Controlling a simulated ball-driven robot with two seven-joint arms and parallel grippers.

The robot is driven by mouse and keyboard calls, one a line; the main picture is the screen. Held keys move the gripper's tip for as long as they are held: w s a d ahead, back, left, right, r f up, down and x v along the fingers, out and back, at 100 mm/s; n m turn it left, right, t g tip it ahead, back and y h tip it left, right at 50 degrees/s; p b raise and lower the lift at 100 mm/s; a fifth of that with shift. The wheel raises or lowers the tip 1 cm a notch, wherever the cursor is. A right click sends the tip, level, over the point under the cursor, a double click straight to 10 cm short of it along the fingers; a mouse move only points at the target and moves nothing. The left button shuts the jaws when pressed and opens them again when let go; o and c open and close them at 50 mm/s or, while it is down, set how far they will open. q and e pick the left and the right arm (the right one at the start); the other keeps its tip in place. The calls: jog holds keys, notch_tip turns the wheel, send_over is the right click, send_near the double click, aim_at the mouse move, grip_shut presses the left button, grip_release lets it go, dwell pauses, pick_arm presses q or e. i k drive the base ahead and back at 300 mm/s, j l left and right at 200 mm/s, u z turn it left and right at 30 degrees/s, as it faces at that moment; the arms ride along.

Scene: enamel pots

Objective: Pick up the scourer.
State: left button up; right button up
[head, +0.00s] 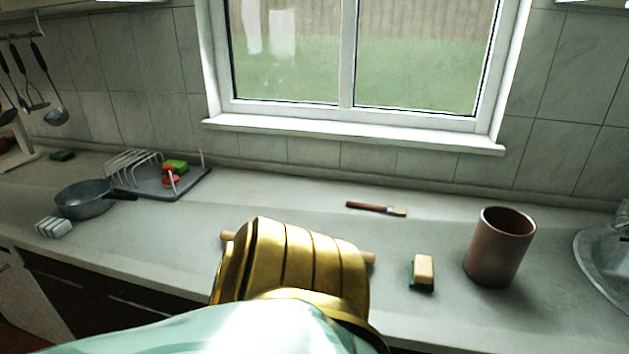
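A small block, cream on top with a green layer along its side and lower edge, looks like the scourer (424,270). It lies on the counter near the front, just left of a brown pot. Nothing covers it. A teal and gold arm of mine rises from the bottom of the head view, and its gold ribbed part ends left of the scourer, apart from it in the picture. No gripper fingers show for either arm.
A brown cylindrical pot (499,248) stands right of the scourer, before a sink (606,258). A brush (376,208) lies behind. A wooden rod (369,258) is mostly hidden by my arm. A grey pan (84,199), dish rack (196,185) and striped block (54,228) are at left.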

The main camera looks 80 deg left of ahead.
aim_at(422, 269)
jog(key=u, duration=2.85)
jog(key=i+j+z, duration=0.15)
jog(key=j, duration=0.2)
